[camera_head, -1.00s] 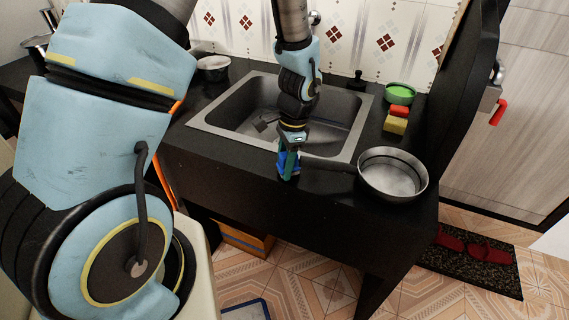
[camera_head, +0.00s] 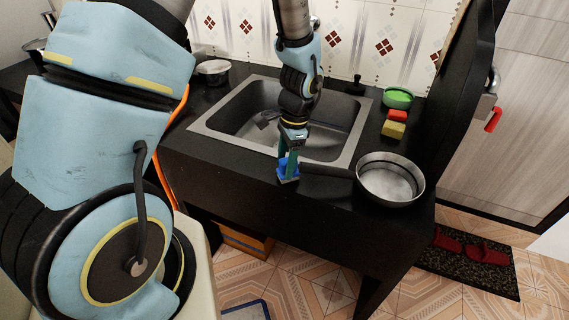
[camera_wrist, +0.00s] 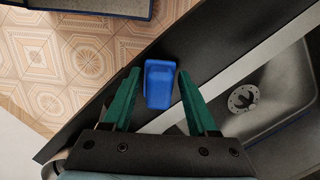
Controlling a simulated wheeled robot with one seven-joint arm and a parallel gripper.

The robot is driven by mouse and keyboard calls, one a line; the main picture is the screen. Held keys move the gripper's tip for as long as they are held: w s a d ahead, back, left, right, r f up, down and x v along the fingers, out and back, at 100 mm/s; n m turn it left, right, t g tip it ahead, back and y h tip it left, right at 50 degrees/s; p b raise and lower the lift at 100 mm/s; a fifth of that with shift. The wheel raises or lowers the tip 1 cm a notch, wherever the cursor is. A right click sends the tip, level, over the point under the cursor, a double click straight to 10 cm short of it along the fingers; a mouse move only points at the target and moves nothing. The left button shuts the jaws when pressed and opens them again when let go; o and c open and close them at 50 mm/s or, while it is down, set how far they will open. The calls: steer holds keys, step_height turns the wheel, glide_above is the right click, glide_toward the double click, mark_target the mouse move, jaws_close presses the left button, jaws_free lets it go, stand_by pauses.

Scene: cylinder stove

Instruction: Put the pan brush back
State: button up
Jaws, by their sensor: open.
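A small blue object (camera_head: 285,167), apparently the pan brush, is at the front edge of the black counter. In the wrist view the blue object (camera_wrist: 159,84) lies between the two green fingertips, with gaps on both sides. My gripper (camera_head: 288,163) points down over it, open and holding nothing. In the wrist view my gripper (camera_wrist: 155,82) has its fingers spread either side of the blue object. Its lower side and any bristles are hidden.
A metal pan (camera_head: 391,180) stands right of my gripper, its dark handle reaching toward it. The sink (camera_head: 335,140) lies behind. A small pot (camera_head: 213,72) stands at the back left.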

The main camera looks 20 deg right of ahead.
steer(key=r+p, duration=0.2)
steer(key=r, duration=0.1)
steer(key=d+r+p, duration=0.1)
steer(key=r+p, duration=0.1)
steer(key=r, duration=0.1)
steer(key=r+p, duration=0.2)
steer(key=r, duration=0.1)
steer(key=shift+d+r+p, duration=0.25)
steer(key=shift+p, duration=0.1)
steer(key=a+r+n, duration=0.4)
steer(key=a+n, duration=0.1)
steer(key=a, duration=0.3)
steer(key=a+r+n+t+h, duration=0.1)
steer(key=a+r+n, duration=0.4)
steer(key=a, duration=0.4)
steer(key=w+a+r+n+h, duration=0.1)
steer(key=a+r+n, duration=0.4)
steer(key=a, duration=0.4)
steer(key=shift+a+r+n+t, duration=0.15)
steer(key=shift+r+n+t, duration=0.15)
steer(key=shift+n, duration=0.4)
steer(key=shift+w+f, duration=0.1)
step_height(320, 180, down, 4)
steer(key=b, duration=0.4)
